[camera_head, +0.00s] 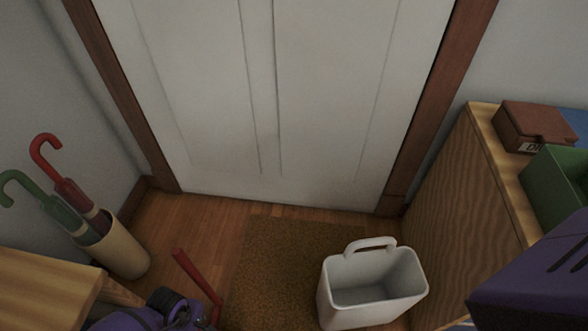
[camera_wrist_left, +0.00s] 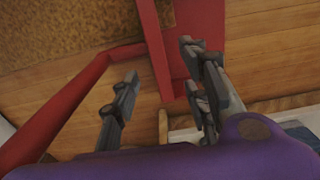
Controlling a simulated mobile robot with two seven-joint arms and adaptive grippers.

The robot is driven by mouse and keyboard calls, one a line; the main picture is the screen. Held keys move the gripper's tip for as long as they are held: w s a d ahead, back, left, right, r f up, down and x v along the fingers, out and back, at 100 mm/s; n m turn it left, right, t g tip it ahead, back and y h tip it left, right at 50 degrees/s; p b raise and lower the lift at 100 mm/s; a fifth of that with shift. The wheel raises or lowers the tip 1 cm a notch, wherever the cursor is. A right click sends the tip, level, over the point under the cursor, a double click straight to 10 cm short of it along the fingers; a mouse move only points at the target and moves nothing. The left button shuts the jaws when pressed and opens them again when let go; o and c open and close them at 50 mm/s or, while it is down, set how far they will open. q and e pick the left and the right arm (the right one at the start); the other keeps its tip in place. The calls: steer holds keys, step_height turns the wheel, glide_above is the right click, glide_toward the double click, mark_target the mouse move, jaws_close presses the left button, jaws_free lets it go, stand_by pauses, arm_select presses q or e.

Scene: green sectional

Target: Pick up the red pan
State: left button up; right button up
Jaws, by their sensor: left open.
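The red pan (camera_wrist_left: 195,40) shows only in part in the left wrist view, as a flat red piece with long red bars beside it. In the head view a red bar (camera_head: 190,267) rises beside my purple left arm; the rest is hidden or out of frame. My left gripper (camera_wrist_left: 161,88) is open, with its two dark fingers apart. A red bar appears between the fingers in the picture; I cannot tell whether it lies at their depth. My right gripper is not in view.
A white handled bin (camera_head: 345,290) stands on the brown mat (camera_head: 270,260) before the white door (camera_head: 265,90). An umbrella stand (camera_head: 122,250) is at left. A wooden cabinet (camera_head: 460,190) at right bears a brown box (camera_head: 533,127) and a green bin (camera_head: 555,185).

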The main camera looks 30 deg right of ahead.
arm_select(q)
steer(key=f+b, duration=0.1)
steer(key=f, duration=0.1)
steer(key=f+b, duration=0.1)
steer(key=f, duration=0.1)
steer(key=f+b, duration=0.1)
steer(key=f, duration=0.2)
steer(key=shift+s+d, duration=0.15)
steer(key=shift+d, duration=0.25)
steer(key=shift+f+b, duration=0.2)
steer(key=shift+b, duration=0.15)
steer(key=shift+r, duration=0.1)
jaws_close()
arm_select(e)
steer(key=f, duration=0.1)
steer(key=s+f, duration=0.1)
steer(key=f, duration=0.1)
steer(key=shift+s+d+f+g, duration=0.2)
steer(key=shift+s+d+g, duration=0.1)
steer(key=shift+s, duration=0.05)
